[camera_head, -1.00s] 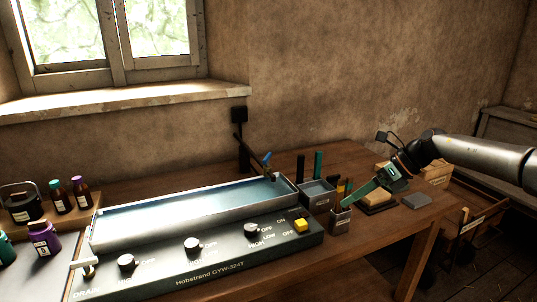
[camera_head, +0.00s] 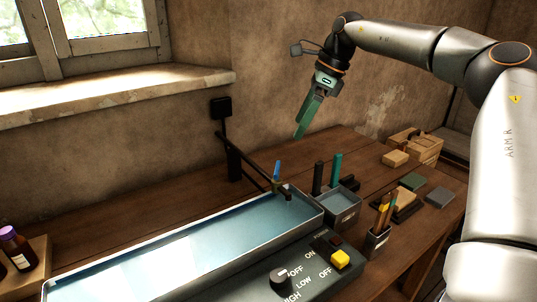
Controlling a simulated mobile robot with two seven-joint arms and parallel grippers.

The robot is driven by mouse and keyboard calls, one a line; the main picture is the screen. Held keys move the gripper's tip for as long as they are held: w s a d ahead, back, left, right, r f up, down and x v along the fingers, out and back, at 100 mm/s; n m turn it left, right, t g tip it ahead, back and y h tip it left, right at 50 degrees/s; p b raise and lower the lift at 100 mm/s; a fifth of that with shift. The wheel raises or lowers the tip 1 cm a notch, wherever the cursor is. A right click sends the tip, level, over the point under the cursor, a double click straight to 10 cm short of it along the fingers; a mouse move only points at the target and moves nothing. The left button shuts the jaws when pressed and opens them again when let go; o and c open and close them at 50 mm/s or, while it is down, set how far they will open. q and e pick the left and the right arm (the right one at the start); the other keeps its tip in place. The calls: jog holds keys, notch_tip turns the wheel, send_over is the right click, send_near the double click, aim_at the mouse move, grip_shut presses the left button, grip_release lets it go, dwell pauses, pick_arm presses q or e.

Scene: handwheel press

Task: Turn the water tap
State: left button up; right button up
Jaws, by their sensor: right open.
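The water tap (camera_head: 233,148) is a dark pipe that rises at the back of the long tray. Its thin spout arm reaches over the tray's back right corner. A small upright handle (camera_head: 276,171) with a blue tip stands on it near that corner. My right gripper (camera_head: 300,128) has green fingers and is open and empty. It hangs in the air above and a little right of the blue handle, with its fingers pointing down. It is apart from the tap. My left gripper is not in view.
The metal tray (camera_head: 180,262) holds water. The control panel (camera_head: 312,278) with a knob and a yellow switch is in front of it. A small container (camera_head: 341,208) and a pen cup (camera_head: 376,243) stand right of the tray. Sponges and blocks lie farther right. The wall is behind.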

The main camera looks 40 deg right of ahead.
aim_at(278, 167)
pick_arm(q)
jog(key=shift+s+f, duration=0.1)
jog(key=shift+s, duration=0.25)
pick_arm(e)
jog(key=x, duration=1.2)
jog(key=shift+f, duration=0.15)
jog(key=shift+c, duration=0.2)
